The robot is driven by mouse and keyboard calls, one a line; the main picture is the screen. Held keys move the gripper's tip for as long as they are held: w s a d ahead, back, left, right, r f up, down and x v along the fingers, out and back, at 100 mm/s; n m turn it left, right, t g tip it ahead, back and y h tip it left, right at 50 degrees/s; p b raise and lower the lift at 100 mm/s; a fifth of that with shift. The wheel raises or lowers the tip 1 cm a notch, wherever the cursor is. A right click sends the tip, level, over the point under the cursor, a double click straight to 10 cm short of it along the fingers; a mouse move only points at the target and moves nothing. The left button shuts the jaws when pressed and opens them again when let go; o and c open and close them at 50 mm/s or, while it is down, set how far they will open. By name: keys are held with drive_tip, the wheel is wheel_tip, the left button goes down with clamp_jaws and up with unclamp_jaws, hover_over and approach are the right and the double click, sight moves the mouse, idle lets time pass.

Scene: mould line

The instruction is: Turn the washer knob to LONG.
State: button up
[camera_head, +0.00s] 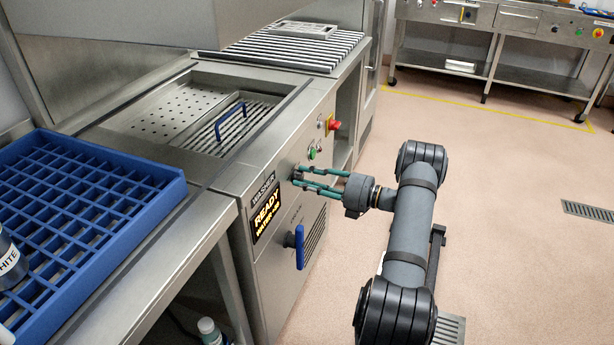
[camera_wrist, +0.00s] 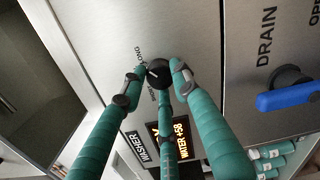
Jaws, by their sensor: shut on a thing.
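The washer knob (camera_wrist: 159,71) is a small round black knob with a light pointer line on the washer's steel front panel. My gripper (camera_wrist: 157,76) has teal fingers shut around the knob, seen close up in the wrist view. The pointer line faces the left side of the knob in that view. A label reading LONG (camera_wrist: 138,54) is printed up and left of the knob; another label below it is partly hidden by a finger. In the head view my gripper (camera_head: 297,178) reaches the washer front (camera_head: 240,200) from the right, and its fingers hide most of the knob.
A lit display (camera_head: 267,211) reads READY and a water value. The blue drain handle (camera_head: 299,247) sits below. A green button (camera_head: 312,153) and red emergency stop (camera_head: 334,125) are farther along the panel. A blue rack (camera_head: 165,195) stands left. Open floor lies right.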

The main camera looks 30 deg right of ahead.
drive_tip(key=shift+s+a+f, duration=0.15)
drive_tip(key=shift+f, duration=0.1)
drive_tip(key=o, duration=1.2)
drive_tip(key=shift+r, duration=0.15)
drive_tip(key=shift+c, duration=0.2)
drive_tip(key=v, duration=1.2)
